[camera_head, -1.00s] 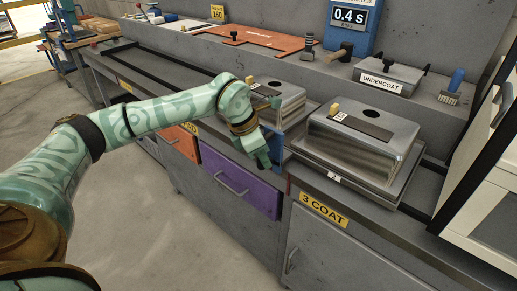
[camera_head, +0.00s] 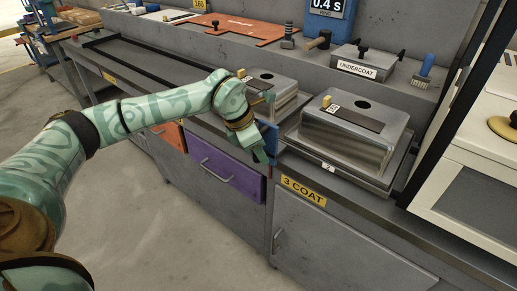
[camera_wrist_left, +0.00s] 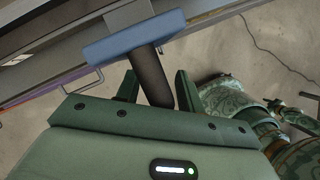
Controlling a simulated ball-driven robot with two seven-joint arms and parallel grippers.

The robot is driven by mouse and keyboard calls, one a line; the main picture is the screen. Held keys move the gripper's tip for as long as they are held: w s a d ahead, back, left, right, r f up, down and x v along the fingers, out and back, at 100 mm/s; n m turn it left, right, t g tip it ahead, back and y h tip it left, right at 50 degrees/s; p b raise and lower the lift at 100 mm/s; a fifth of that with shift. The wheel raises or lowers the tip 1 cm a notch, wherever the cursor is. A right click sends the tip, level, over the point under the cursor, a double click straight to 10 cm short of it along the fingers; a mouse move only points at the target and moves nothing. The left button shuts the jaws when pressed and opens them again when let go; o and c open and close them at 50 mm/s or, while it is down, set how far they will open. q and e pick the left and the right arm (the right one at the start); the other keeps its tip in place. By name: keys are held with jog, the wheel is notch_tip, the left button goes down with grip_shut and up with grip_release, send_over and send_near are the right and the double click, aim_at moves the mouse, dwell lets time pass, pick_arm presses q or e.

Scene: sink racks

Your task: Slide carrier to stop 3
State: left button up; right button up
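A blue bar with a dark round handle, which I take to be the carrier (camera_head: 269,138), sits at the bench's front edge, left of the larger steel tank. In the wrist view the carrier's blue bar (camera_wrist_left: 134,37) is joined to a grey arm, and its dark handle (camera_wrist_left: 152,75) passes between the fingers of my left gripper (camera_head: 260,152). The "3 COAT" sign (camera_head: 303,190) is on the front edge, right of the gripper. My right gripper is not in view.
A large steel tank (camera_head: 345,142) stands behind the sign, with a smaller steel tank (camera_head: 262,78) further left. A purple drawer (camera_head: 225,172) is under the gripper. An "UNDERCOAT" box (camera_head: 362,64) is on the ledge. A white cabinet (camera_head: 470,150) closes off the right. Floor (camera_head: 160,230) in front is clear.

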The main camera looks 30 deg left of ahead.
pick_arm(q)
jog(key=p+v, duration=0.5)
jog(key=v, duration=1.1)
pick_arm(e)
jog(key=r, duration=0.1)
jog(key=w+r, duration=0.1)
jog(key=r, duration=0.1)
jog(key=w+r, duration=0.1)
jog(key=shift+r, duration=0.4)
pick_arm(q)
jog(key=shift+a, duration=0.1)
